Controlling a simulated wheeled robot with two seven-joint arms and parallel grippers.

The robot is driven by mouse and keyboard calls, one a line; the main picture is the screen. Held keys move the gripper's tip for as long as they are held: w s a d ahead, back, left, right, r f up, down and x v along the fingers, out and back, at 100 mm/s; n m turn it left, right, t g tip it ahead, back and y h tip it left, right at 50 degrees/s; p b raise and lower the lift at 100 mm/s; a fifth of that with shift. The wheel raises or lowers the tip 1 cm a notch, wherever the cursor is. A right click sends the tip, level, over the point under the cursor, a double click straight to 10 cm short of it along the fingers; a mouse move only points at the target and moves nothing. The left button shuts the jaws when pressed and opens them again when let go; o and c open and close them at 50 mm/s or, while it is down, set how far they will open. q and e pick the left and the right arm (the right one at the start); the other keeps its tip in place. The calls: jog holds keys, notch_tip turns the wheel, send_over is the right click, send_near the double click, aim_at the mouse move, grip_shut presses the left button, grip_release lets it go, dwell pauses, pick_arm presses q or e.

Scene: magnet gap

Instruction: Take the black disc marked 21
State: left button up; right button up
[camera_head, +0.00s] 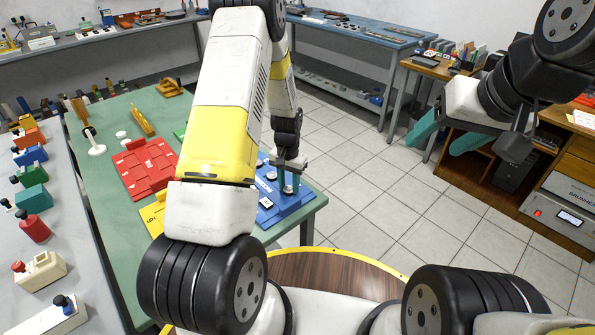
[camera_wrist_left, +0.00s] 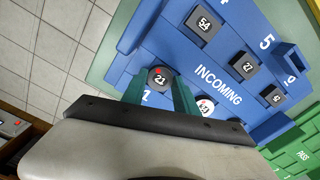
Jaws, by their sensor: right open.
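The black disc marked 21 (camera_wrist_left: 160,78) shows in the left wrist view at the edge of the blue INCOMING board (camera_wrist_left: 215,72). My left gripper (camera_wrist_left: 160,84) has its two green fingers on either side of this disc, close to it. I cannot tell whether they touch it. In the head view my left gripper (camera_head: 290,178) is low over the blue board (camera_head: 285,208), and the disc is hard to make out there. My right gripper (camera_head: 445,137) is open and empty, far to the right, above the floor.
Right beside one left finger is a round piece with a white and red label (camera_wrist_left: 205,105). Dark square blocks marked 54 (camera_wrist_left: 203,25) and 27 (camera_wrist_left: 245,65) stand on the blue board. A red board (camera_head: 146,168) and a yellow board (camera_head: 153,215) lie left on the green table.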

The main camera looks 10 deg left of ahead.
pick_arm(q)
grip_shut()
jog(key=shift+r, duration=2.55)
